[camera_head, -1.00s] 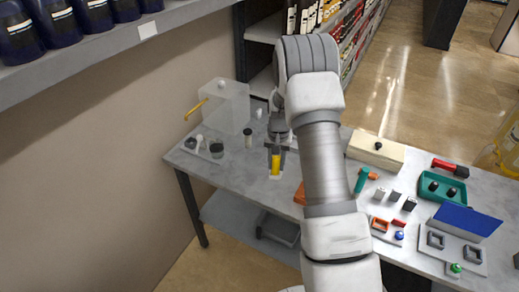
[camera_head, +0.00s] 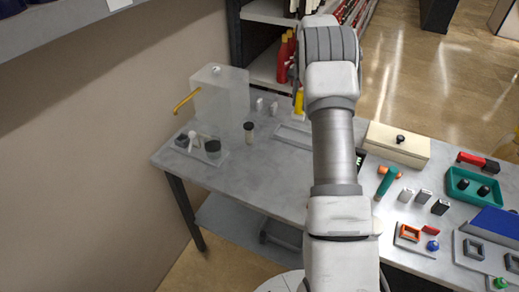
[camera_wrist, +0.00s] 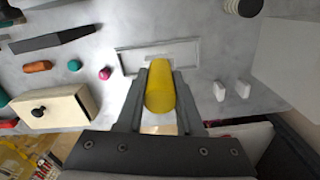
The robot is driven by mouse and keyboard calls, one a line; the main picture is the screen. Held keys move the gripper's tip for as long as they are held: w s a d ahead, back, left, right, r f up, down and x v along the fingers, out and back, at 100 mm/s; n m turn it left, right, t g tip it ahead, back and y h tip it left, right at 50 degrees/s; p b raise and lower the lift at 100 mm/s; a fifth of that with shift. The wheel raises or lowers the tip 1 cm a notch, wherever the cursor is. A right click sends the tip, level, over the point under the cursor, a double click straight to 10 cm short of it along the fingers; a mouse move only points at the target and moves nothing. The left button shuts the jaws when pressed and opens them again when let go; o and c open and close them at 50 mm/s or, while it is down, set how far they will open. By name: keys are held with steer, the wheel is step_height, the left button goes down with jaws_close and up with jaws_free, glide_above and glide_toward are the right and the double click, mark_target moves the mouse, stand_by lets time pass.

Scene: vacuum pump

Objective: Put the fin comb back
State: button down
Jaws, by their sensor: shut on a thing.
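A yellow cylindrical handle (camera_wrist: 160,92), which I take for the fin comb, is gripped between the fingers of my gripper (camera_wrist: 158,80) in the wrist view. Its lower end is hidden from the wrist camera. In the head view the yellow handle (camera_head: 299,101) shows just left of my arm, with a pale part below it. A shallow grey rectangular tray (camera_wrist: 125,60) lies on the table, beyond the handle in the wrist view. It looks empty where visible; in the head view my arm hides its right part (camera_head: 290,139).
A translucent tank (camera_head: 221,95) with a yellow tube stands at the table's left, two small white blocks (camera_head: 266,106) beside it.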

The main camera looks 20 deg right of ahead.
steer(key=shift+w+f+b, duration=0.3)
steer(key=shift+f+b, duration=0.1)
steer(key=shift+f, duration=0.35)
steer(key=shift+w+a+f, duration=0.1)
steer(key=shift+a+f, duration=0.05)
steer(key=shift+w+a+f+p, duration=0.3)
steer(key=shift+a+f, duration=1.5)
steer(key=shift+a, duration=0.05)
steer(key=shift+w+a+f+p, duration=0.25)
steer(key=shift+w+a+f, duration=0.1)
steer(key=shift+a+f, duration=1.5)
steer(key=shift+w+a+f+p, duration=0.3)
steer(key=shift+a+f, duration=1.45)
steer(key=shift+a, duration=0.15)
steer(key=shift+f, duration=0.1)
steer(key=c, duration=0.5)
jaws_free()
steer(key=shift+c, duration=0.2)
